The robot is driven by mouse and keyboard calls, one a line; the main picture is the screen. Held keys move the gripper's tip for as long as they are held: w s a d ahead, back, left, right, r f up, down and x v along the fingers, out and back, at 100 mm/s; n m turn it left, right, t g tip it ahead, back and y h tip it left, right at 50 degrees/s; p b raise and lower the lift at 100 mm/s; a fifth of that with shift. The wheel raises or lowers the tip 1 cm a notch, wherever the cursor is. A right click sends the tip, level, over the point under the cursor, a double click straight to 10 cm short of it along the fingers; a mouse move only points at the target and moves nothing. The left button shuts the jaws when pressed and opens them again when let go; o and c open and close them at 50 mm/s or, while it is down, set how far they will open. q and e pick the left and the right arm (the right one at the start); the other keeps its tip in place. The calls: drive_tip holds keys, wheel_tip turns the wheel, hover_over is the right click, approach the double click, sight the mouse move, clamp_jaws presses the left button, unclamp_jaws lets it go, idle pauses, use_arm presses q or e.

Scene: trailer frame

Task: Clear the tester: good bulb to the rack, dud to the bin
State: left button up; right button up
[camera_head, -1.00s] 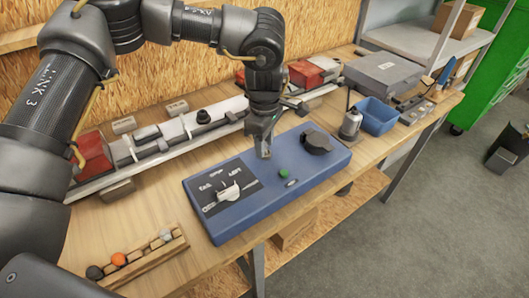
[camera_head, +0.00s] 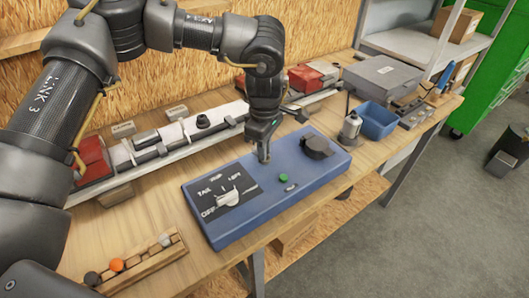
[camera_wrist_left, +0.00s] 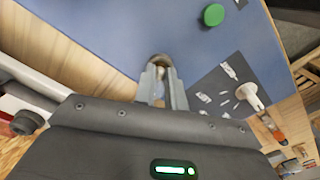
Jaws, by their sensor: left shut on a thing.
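The blue tester (camera_head: 300,185) stands on the workbench, with a white selector knob (camera_head: 229,198), a green button (camera_head: 283,177) and a black round part (camera_head: 316,145) on top. My left gripper (camera_head: 264,154) points down at the tester's top, between the knob panel and the black part. In the left wrist view its fingers (camera_wrist_left: 160,88) are shut on a small pale thing, likely a bulb, mostly hidden. A ring-like rim shows just beyond the fingertips. A wooden rack (camera_head: 150,265) at the lower left holds several small dark, orange and pale pieces. My right gripper is not seen.
A blue open bin (camera_head: 377,122) stands right of the tester, beside a small metal canister (camera_head: 350,126). A grey case (camera_head: 383,76) lies behind. A long rail with red blocks (camera_head: 92,160) runs along the back. A dark container (camera_head: 507,152) stands on the floor at far right.

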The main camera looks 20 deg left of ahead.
use_arm(q)
drive_tip(key=shift+n, duration=0.6)
drive_tip(key=shift+s+n+p, duration=0.1)
drive_tip(key=shift+n+p, duration=0.2)
drive_tip(key=shift+n, duration=0.7)
drive_tip(key=shift+n, duration=2)
drive_tip(key=shift+s, duration=0.1)
